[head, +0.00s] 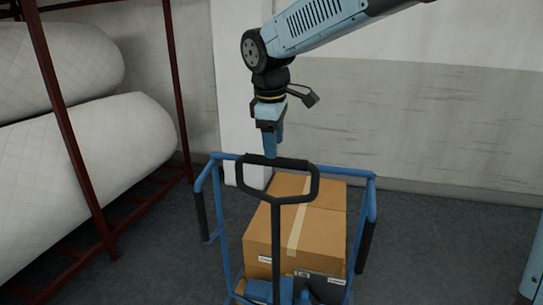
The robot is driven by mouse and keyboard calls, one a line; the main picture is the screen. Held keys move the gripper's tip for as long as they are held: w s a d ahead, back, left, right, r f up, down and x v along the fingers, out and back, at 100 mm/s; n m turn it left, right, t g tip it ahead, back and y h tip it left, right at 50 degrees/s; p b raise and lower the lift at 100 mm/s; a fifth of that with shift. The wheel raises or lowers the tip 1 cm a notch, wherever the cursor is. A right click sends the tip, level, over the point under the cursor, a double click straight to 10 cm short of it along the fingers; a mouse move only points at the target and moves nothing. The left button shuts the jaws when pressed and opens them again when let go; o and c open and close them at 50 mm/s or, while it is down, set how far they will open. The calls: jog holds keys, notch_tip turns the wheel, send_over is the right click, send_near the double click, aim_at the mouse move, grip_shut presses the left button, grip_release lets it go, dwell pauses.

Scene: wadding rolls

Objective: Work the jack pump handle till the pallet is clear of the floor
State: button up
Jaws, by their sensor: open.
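The jack pump handle (276,235) stands upright in the middle of the head view, a dark stem with a rounded loop at its top. My gripper (271,152) points down at the loop's top bar, left of its middle. Its jaws are open, though seen nearly edge-on. I cannot tell whether the fingers touch the bar or stand in front of or behind it. Blue and dark jack parts (262,291) show at the bottom edge. The pallet cannot be made out behind the handle and under the load, so its gap to the floor is hidden.
Taped cardboard boxes (262,238) sit behind the handle, inside a blue tubular frame (222,235) with black side grips. A dark red rack (75,150) with white quilted rolls (85,160) stands left. A pale wall (420,120) closes the back. Grey floor (440,250) is clear at right.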

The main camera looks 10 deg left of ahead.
jog(key=shift+w+f, duration=0.25)
jog(key=shift+f, duration=0.9)
jog(key=shift+w+f, duration=0.2)
jog(key=shift+f, duration=0.9)
jog(key=shift+c, duration=0.3)
grip_shut()
